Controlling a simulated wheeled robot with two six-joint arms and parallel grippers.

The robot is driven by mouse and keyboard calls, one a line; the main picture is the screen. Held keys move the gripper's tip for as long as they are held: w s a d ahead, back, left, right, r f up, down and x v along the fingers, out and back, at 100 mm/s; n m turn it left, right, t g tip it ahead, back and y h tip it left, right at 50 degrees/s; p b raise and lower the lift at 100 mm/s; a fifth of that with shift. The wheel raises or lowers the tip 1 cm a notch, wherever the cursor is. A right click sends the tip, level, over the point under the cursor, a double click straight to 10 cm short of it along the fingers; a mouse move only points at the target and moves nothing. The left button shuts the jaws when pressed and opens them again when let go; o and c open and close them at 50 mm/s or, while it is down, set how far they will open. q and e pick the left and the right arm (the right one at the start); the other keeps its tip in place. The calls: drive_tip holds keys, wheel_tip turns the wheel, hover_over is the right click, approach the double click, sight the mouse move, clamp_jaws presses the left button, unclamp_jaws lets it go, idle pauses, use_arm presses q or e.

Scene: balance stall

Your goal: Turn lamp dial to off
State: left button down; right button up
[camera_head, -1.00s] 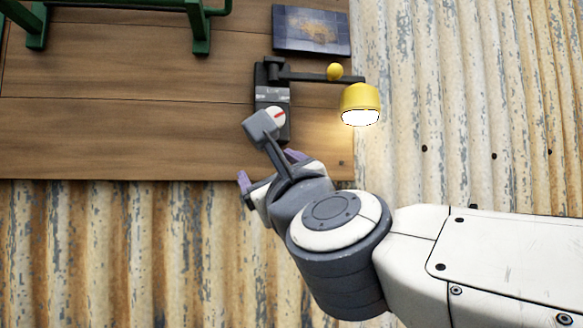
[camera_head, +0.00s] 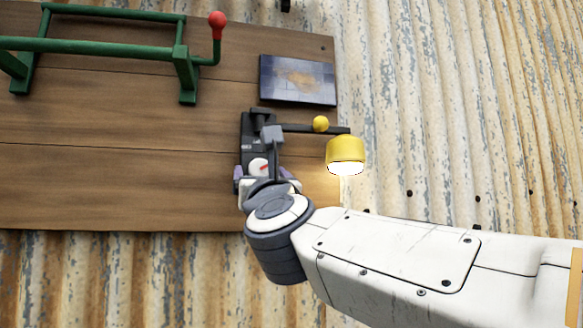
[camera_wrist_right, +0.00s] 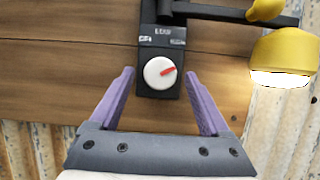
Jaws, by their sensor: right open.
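The lamp dial (camera_wrist_right: 160,73) is a white round knob with a red pointer mark, on the black lamp base (camera_wrist_right: 158,40). The pointer points right and slightly up in the right wrist view. The dial also shows in the head view (camera_head: 259,167), partly hidden by my right gripper. The yellow lamp shade (camera_head: 346,153) glows, so the lamp is lit. My right gripper (camera_wrist_right: 158,80) is open, with its purple fingers on either side of the dial and apart from it. It also shows in the head view (camera_head: 267,172). My left gripper is not in view.
The lamp is on a wooden board (camera_head: 120,185) in front of corrugated metal. A dark framed panel (camera_head: 298,80) is above the lamp arm. A green frame with a red knob (camera_head: 217,20) is at the upper left. A yellow ball (camera_head: 320,123) sits on the lamp arm.

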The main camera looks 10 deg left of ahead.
clamp_jaws()
